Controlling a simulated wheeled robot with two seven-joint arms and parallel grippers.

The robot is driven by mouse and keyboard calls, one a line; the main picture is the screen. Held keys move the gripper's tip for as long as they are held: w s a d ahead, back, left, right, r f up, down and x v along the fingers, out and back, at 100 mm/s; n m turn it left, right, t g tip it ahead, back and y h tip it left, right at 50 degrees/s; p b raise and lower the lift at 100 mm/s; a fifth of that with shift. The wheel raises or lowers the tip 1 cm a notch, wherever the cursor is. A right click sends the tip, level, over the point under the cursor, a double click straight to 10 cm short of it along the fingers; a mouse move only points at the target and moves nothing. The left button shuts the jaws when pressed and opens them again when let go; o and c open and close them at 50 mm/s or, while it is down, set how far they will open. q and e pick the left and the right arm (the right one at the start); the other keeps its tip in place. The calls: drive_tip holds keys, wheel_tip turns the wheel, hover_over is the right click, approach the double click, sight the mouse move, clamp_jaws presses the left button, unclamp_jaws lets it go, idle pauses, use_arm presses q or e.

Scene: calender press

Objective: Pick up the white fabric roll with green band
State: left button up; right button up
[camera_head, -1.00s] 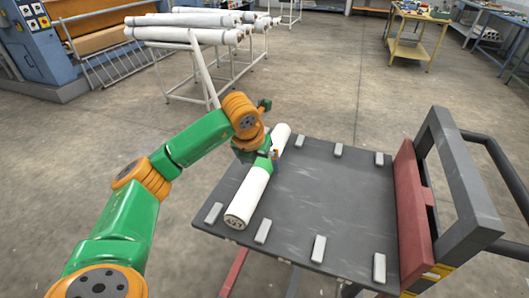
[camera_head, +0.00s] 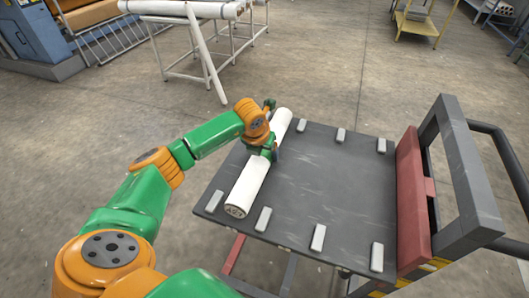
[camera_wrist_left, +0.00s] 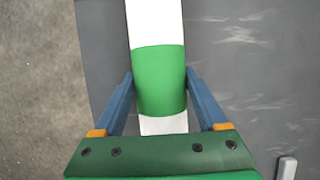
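The white fabric roll (camera_head: 247,187) with a green band lies along the left side of the grey cart top. In the left wrist view its green band (camera_wrist_left: 160,80) is centred between the two blue fingers. My left gripper (camera_head: 267,152) is over the middle of the roll and covers most of the band in the head view. In the left wrist view, the fingers (camera_wrist_left: 159,72) straddle the roll, with their tips close against its sides. I cannot tell whether they press on it. The roll rests on the cart top. My right gripper is not in view.
The cart top (camera_head: 325,190) has small grey blocks along its edges and is otherwise clear. A red panel (camera_head: 412,210) and dark frame (camera_head: 470,185) stand at its right. A white rack (camera_head: 232,50) holds other white rolls behind.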

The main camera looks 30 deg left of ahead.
use_arm(q)
drive_tip(key=shift+w, duration=0.1)
clamp_jaws()
